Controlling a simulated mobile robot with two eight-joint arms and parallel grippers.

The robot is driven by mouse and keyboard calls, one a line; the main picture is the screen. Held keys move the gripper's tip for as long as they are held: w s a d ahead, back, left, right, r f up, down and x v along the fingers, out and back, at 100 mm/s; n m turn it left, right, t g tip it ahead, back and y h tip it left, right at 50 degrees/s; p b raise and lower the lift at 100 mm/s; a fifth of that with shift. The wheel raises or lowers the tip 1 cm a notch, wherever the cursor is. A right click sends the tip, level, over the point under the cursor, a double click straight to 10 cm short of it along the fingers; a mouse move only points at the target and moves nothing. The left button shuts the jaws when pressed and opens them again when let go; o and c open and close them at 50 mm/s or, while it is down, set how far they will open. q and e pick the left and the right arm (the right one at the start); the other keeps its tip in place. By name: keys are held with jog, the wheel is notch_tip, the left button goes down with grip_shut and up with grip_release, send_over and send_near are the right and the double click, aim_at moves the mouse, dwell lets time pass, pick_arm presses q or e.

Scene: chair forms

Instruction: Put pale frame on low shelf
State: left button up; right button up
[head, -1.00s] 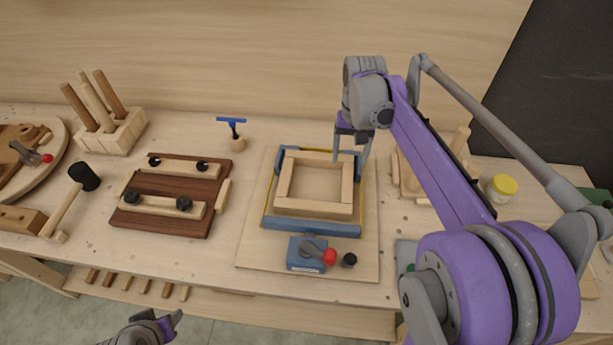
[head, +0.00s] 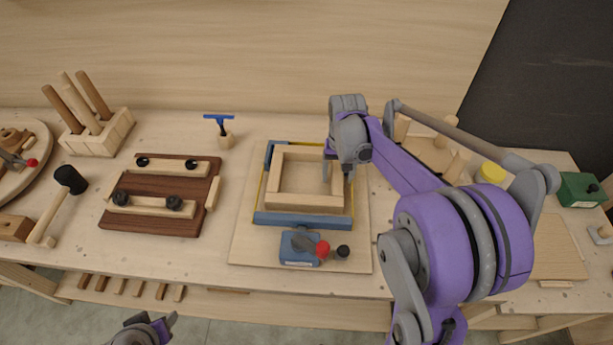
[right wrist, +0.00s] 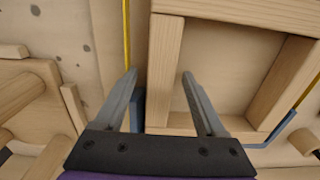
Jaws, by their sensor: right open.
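The pale frame (head: 300,201) is a square of light wood bars lying flat in a blue-and-yellow edged fixture on a board. My right gripper (head: 338,172) is open and lowered at the frame's right side. In the right wrist view the open jaws (right wrist: 159,74) straddle one bar of the pale frame (right wrist: 163,70), one finger outside and one inside, with gaps visible. My left gripper (head: 160,325) shows only partly at the bottom edge, away from the frame; its jaws are unclear. A low shelf (head: 240,308) runs under the bench top.
A blue clamp block (head: 299,248) with a red knob sits in front of the frame. A dark wooden board (head: 160,195) with pale bars, a mallet (head: 70,180) and a peg block (head: 98,135) stand to the left.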

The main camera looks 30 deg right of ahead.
grip_shut()
dwell(1.4)
